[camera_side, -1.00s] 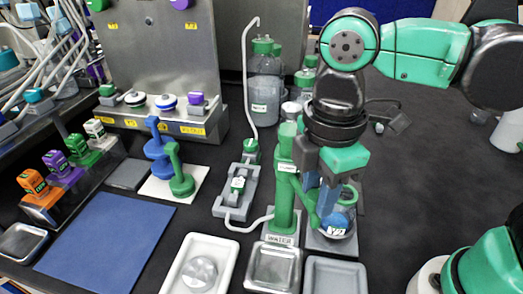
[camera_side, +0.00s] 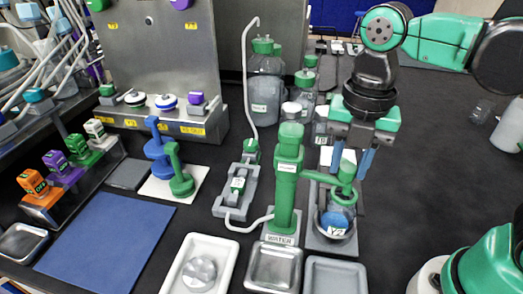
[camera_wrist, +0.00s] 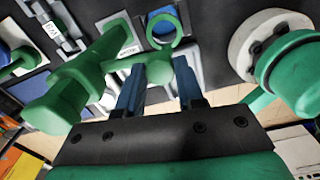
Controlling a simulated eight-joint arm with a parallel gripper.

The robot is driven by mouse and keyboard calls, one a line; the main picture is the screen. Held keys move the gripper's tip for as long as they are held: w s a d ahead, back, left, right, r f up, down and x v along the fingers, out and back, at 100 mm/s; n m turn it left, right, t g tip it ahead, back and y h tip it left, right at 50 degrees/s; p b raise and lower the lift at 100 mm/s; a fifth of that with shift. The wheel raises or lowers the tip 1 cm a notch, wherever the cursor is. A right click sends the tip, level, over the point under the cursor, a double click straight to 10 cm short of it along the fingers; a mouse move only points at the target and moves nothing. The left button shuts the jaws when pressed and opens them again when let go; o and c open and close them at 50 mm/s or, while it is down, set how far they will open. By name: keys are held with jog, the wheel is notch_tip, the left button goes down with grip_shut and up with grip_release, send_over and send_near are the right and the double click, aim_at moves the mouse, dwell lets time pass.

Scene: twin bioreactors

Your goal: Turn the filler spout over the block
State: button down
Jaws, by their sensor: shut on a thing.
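The green filler (camera_side: 287,190) stands on the grey WATER base. Its side arm, the filler spout (camera_side: 318,175), reaches right to a green knob and open ring. My gripper (camera_side: 350,172) points down and is shut on the knob end of the spout. In the wrist view, the fingers (camera_wrist: 160,70) stand either side of the spout's knob (camera_wrist: 157,68). The open green ring (camera_wrist: 165,38) lies beyond it. A round blue flask labelled V2 (camera_side: 337,222) sits under the ring on a grey block (camera_side: 322,243). The ring partly hides the flask top.
Grey metal trays (camera_side: 273,270) and a white tray with a round metal piece (camera_side: 200,272) are in front. Large bottles (camera_side: 266,85) stand behind the filler. A green and white round body (camera_wrist: 285,65) is right in the wrist view. Dark table right of the block is clear.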

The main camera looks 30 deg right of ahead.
jog(key=shift+w+d+n, duration=0.4)
jog(key=shift+d+n, duration=0.1)
jog(key=shift+n, duration=0.3)
jog(key=c, duration=0.5)
grip_release()
jog(key=shift+c, duration=0.2)
jog(key=shift+r, duration=0.1)
notch_tip(320, 180, up, 6)
jog(key=shift+f, duration=0.25)
notch_tip(320, 180, down, 6)
jog(key=shift+r, duration=0.1)
jog(key=shift+s+a+m, duration=0.3)
jog(key=shift+a+m, duration=0.05)
jog(key=shift+m, duration=0.15)
